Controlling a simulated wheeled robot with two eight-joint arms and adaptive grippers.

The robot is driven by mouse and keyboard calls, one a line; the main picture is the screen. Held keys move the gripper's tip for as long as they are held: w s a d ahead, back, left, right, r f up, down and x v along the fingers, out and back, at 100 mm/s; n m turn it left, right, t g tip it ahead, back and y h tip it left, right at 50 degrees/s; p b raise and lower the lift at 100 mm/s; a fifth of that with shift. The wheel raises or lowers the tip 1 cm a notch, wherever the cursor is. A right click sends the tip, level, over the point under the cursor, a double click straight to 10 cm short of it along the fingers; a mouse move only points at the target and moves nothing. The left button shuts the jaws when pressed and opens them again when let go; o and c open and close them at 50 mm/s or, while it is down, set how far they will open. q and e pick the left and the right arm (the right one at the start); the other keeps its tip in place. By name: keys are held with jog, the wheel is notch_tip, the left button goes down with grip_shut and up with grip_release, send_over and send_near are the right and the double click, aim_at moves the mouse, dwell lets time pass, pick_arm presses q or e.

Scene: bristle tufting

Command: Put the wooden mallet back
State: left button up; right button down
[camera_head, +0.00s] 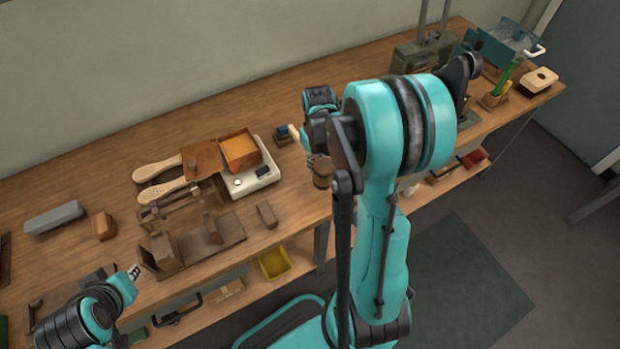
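The wooden mallet shows as a dark brown round head (322,173) and a short pale piece that looks like its handle (294,132), beside my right arm near the table's front edge. My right gripper (308,143) is at the mallet between these parts and appears shut on it. My arm hides much of the fingers, and I cannot tell the mallet's height above the table. My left gripper (134,272) is at the lower left by the table's front edge, with nothing visible in it. Its fingers are too small to read.
A white scale (252,178) with an orange-filled box (240,151), two pale brush bodies (158,168), and a wooden fixture (215,238) stand left of my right arm. A grey block (54,218) lies further left. Bare tabletop (90,180) lies along the wall. A green-grey machine (425,55) stands at the back right.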

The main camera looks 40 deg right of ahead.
jog(key=shift+w+a+f, duration=0.2)
jog(key=shift+a+f, duration=0.35)
jog(key=shift+a, duration=0.2)
jog(key=shift+f+b, duration=1.05)
jog(key=shift+f, duration=0.95)
jog(key=c, duration=1.5)
grip_release()
jog(key=shift+f, duration=0.15)
jog(key=shift+c, duration=0.2)
notch_tip(320, 180, up, 11)
jog(key=p, duration=0.4)
jog(key=s+a+r+t, duration=0.3)
jog(key=s+a+r, duration=0.1)
jog(key=a, duration=0.4)
jog(key=s+a+r+n+t, duration=0.1)
jog(key=s+a+r+t, duration=0.3)
jog(key=a+r, duration=0.2)
jog(key=shift+s+a, duration=0.35)
jog(key=shift+a, duration=0.8)
